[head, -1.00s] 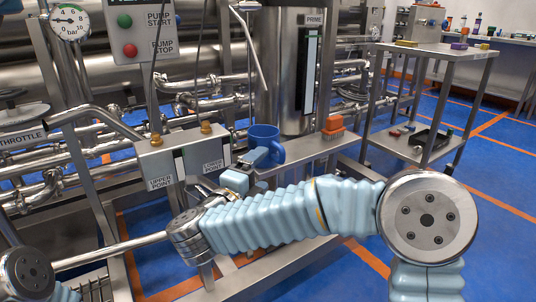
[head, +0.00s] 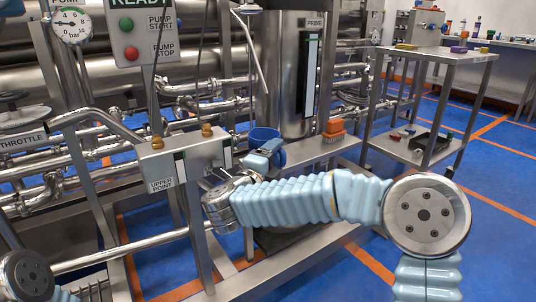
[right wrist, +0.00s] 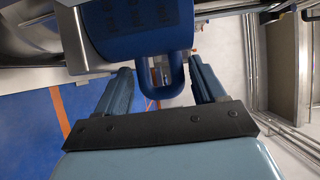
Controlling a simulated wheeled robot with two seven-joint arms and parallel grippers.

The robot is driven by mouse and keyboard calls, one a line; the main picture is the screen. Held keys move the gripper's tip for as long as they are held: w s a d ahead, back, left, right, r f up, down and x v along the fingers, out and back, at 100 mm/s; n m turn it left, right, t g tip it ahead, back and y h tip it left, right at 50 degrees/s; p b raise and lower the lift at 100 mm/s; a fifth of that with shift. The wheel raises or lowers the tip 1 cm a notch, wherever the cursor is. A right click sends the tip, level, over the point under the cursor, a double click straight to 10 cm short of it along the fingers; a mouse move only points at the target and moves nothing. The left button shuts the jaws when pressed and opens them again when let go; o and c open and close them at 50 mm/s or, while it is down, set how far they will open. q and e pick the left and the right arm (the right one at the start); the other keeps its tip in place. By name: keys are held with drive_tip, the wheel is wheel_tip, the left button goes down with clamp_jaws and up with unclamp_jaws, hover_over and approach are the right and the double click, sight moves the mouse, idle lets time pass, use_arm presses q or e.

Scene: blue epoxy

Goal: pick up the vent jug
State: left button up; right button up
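The vent jug is a blue jug (head: 264,136) on the steel shelf in the middle of the head view, partly hidden behind my right gripper. Its blue body (right wrist: 137,28) fills the top of the right wrist view, with its handle loop (right wrist: 162,85) pointing down toward me. My right gripper (head: 268,149) is at the jug's near side. In the right wrist view its two fingers (right wrist: 161,84) stand apart, one on each side of the handle, with gaps between them and the handle. My left gripper is not in view.
An orange-red brush (head: 333,127) lies on the shelf (head: 313,151) right of the jug. A steel tank (head: 287,80) stands behind. A panel with point labels (head: 183,155) is close on the left. A steel trolley (head: 440,54) stands at right.

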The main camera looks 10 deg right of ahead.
clamp_jaws()
drive_tip(key=shift+r, duration=0.1)
